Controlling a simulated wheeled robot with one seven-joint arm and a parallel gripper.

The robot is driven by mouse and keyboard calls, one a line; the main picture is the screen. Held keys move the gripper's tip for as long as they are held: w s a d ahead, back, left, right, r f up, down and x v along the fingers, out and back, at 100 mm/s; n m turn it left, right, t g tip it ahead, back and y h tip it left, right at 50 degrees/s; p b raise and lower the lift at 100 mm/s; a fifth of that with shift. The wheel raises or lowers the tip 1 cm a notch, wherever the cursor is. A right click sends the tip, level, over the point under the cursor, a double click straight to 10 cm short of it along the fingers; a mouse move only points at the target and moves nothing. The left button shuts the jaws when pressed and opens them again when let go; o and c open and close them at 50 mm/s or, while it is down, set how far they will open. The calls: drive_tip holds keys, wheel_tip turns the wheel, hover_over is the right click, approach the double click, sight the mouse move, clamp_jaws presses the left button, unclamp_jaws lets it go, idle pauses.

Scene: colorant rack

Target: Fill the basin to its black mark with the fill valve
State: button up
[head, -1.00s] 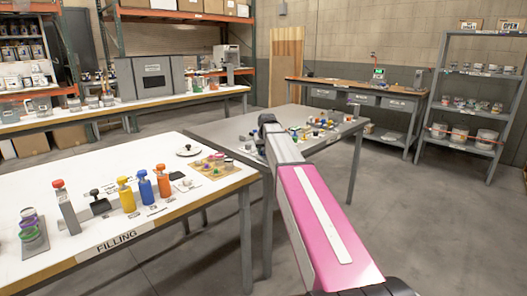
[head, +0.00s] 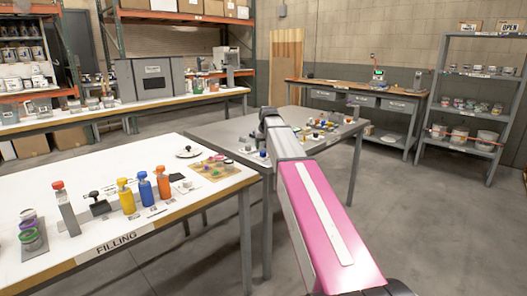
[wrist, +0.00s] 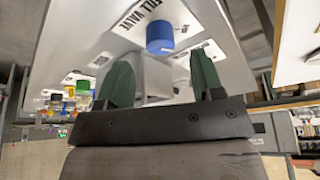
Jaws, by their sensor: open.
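A white label reading FILL VALVE (wrist: 150,15) shows upside down in the wrist view on a pale surface. A blue round knob (wrist: 160,38) stands beside it. My gripper (wrist: 161,78) is open, with its two green fingers apart and the knob beyond the gap between their tips; nothing is held. In the head view my arm reaches over the grey middle table, and my fingers cannot be made out. I cannot make out the basin or its black mark for certain in either view.
The white filling table (head: 110,243) carries several coloured bottles and a board of small parts at the left. Small jars and caps crowd the grey table (head: 215,133). A bench (head: 350,86) and shelf (head: 482,70) stand behind. The floor at the right is clear.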

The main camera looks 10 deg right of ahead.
drive_tip(key=v, duration=0.6)
drive_tip(key=shift+r, duration=0.1)
idle(7.3)
